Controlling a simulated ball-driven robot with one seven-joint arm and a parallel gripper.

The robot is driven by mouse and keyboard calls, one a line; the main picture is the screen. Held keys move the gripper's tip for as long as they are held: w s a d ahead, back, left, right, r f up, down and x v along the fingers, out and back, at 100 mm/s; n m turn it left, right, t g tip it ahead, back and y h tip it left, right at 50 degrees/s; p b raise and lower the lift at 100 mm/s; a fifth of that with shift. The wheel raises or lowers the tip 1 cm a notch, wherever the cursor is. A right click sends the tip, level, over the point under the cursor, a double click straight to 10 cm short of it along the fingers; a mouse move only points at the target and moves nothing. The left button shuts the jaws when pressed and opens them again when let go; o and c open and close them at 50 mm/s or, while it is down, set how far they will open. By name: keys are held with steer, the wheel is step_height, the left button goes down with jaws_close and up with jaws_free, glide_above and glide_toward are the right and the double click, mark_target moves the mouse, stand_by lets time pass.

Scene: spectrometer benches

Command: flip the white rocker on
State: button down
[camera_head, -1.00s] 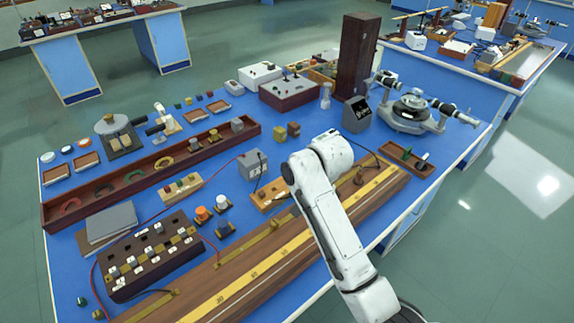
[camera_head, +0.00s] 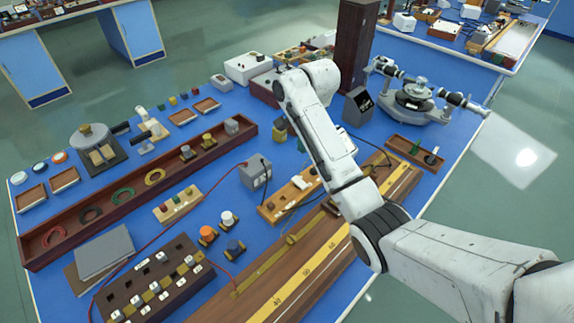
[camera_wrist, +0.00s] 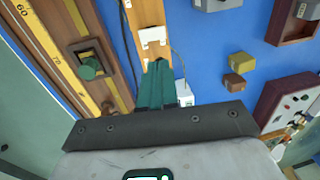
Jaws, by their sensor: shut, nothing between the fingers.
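The white rocker (camera_head: 299,182) sits on a narrow wooden board (camera_head: 270,210) beside the long ruled bench, left of my forearm in the head view. In the wrist view a white piece that looks like this rocker (camera_wrist: 152,37) lies on the board just beyond my fingertips. My gripper (camera_wrist: 158,66) is shut, with green fingers together and nothing between them, over the board. A gap to the rocker shows in the picture; the height above it is unclear. The rocker's tilt cannot be told. My gripper is hidden behind my arm in the head view.
A grey box (camera_head: 256,173) with cables stands near the board's left end. A ruled bench (camera_head: 300,270) runs alongside. A small white block (camera_wrist: 185,94) is close beside my fingers. Brown and yellow cubes (camera_wrist: 238,66) stand on the blue bench top. A dark cable runs along the board.

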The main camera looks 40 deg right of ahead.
mark_target(296, 178)
steer(key=shift+w, duration=0.15)
steer(key=f, duration=0.4)
steer(key=w+f+p, duration=0.1)
steer(key=f, duration=0.4)
steer(key=w+f, duration=0.1)
steer(key=f, duration=0.3)
steer(key=shift+f+p, duration=0.3)
steer(key=shift+f, duration=0.1)
